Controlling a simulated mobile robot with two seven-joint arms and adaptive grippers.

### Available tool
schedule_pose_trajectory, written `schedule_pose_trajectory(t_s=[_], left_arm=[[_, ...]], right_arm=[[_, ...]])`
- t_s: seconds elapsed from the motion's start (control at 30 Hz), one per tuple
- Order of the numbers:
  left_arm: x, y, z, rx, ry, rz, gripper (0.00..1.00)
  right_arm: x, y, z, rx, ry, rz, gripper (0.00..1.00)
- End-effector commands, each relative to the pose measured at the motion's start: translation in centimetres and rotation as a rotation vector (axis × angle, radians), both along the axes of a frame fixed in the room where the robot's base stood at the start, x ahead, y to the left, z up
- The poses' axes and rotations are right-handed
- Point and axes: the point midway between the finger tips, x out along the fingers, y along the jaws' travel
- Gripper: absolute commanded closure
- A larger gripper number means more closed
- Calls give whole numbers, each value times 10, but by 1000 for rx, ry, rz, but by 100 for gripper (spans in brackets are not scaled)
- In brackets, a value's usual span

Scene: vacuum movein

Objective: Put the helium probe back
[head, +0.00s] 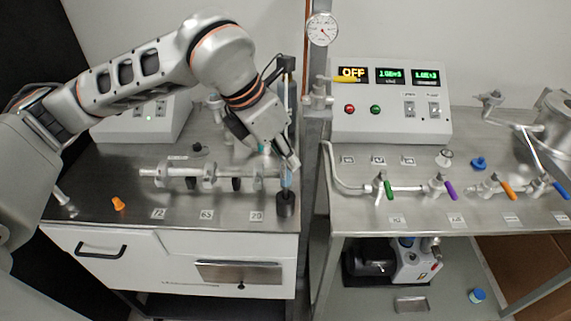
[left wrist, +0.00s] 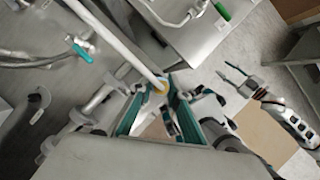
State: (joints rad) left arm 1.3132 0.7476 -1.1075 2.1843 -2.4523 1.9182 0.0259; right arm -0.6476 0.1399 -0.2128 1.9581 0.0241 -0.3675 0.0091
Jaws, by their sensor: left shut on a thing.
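My left gripper (head: 288,162) is at the right front of the left bench, pointing down. It is shut on the helium probe, whose pale bluish part (head: 288,180) shows just below the fingers. A black cylindrical holder (head: 285,205) stands directly under it; I cannot tell whether the probe's end is inside it. My right gripper (left wrist: 234,76) shows in the left wrist view, apparently open and empty, away from the benches.
A horizontal metal manifold (head: 215,173) lies left of the holder. An upright post (head: 290,95) and a gauge (head: 322,30) stand close behind. The right bench (head: 460,215) carries pipes with coloured valves and a control box (head: 390,105) reading OFF. An orange part (head: 118,204) lies front left.

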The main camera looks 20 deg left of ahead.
Motion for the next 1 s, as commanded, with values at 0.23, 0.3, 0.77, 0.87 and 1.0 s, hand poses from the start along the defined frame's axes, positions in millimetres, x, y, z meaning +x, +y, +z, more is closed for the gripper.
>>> schedule_pose_trajectory(t_s=[0.23, 0.3, 0.77, 0.87, 1.0], left_arm=[[-1, 0, -30, 0, 4, 0, 100], [0, 0, -31, 1, 2, 1, 100], [0, 0, -37, 0, 2, 1, 100], [-1, 0, -39, 0, 2, 1, 100], [-1, 0, -39, 1, 3, 1, 68]], right_arm=[[1, 0, 4, 0, -3, 0, 60], [1, 0, 5, 1, -5, 0, 60], [1, 0, -3, 1, -5, 0, 60], [0, 0, -6, 1, -3, -1, 60], [-1, 0, -8, 0, 1, 0, 60]])
